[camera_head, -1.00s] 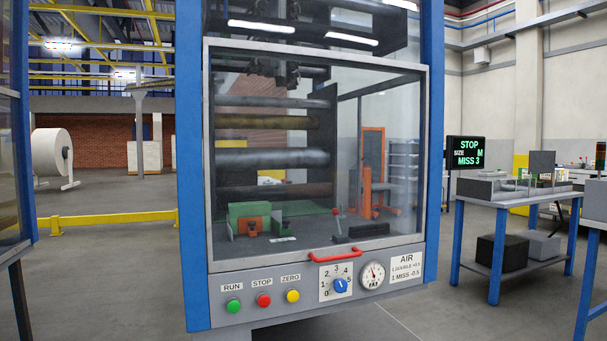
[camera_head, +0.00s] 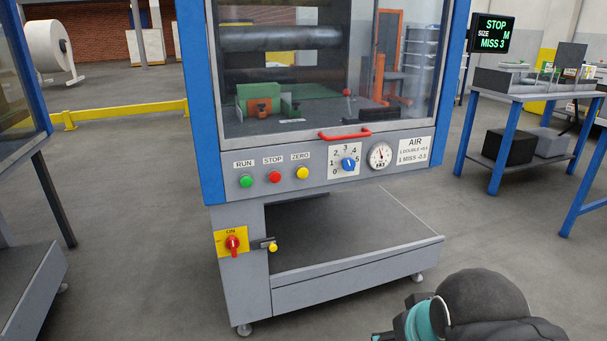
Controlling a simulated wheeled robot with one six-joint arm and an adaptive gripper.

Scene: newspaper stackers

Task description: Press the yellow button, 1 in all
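The yellow button (camera_head: 302,172) sits on the grey front panel (camera_head: 225,187) of the stacker, under the label ZERO. It is the rightmost of three round buttons in a row, right of the red STOP button (camera_head: 275,177) and the green RUN button (camera_head: 246,181). A dark and teal part of my arm shows at the bottom right, below and right of the panel and well apart from the button. My gripper's fingers are not in view.
A dial with a blue knob (camera_head: 348,164), a gauge (camera_head: 380,155) and a red handle (camera_head: 345,134) are right of the buttons. A red switch (camera_head: 232,243) is below. A low shelf (camera_head: 350,225) juts out under the panel. A blue-legged table (camera_head: 505,150) stands at right.

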